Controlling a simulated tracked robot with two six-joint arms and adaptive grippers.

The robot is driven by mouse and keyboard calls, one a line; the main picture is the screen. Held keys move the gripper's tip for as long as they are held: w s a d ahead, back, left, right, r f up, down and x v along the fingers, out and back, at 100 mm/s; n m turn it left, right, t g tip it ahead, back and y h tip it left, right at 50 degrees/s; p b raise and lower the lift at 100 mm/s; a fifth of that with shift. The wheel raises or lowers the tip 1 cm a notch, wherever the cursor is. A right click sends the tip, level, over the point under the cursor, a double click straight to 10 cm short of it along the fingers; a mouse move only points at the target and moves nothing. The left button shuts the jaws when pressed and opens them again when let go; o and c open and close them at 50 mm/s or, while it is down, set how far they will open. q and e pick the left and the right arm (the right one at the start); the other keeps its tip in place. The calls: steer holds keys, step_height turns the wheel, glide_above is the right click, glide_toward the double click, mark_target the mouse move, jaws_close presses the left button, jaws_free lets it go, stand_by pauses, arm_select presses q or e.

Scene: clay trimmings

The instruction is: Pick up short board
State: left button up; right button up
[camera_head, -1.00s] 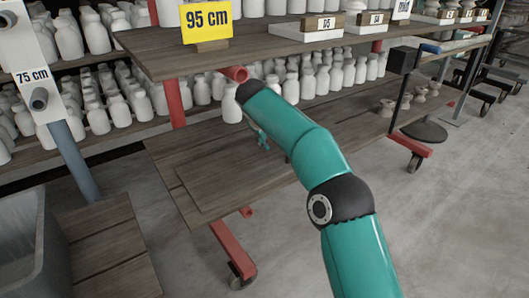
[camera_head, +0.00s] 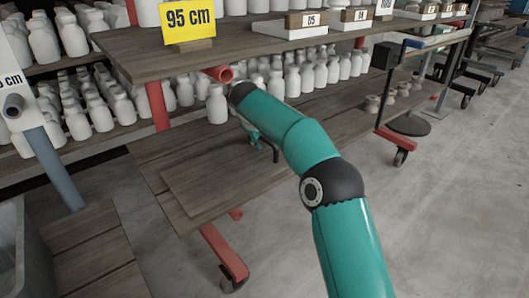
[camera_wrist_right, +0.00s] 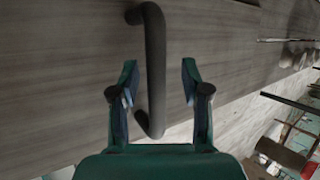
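A short flat brown-grey board (camera_head: 205,183) lies on the lower deck of the rack, partly behind my right arm. A dark bent bar handle (camera_head: 276,153) shows near it; in the right wrist view the handle (camera_wrist_right: 154,50) stands over a wood-grain surface (camera_wrist_right: 60,70). My right gripper (camera_head: 257,138) is small and partly hidden by my arm in the head view. In the right wrist view the gripper (camera_wrist_right: 160,72) is open, with one finger on each side of the handle and gaps visible between. My left gripper is not in view.
An upper shelf (camera_head: 130,62) with a yellow 95 cm sign (camera_head: 188,24) overhangs the lower deck. Several white bottles (camera_head: 217,104) stand behind the board. A red caster leg (camera_head: 222,253) is below the deck's front. A grey bin (camera_head: 30,255) stands at left. Floor on the right is open.

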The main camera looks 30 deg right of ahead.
steer(key=shift+a, duration=0.1)
jaws_close()
steer(key=shift+r, duration=0.35)
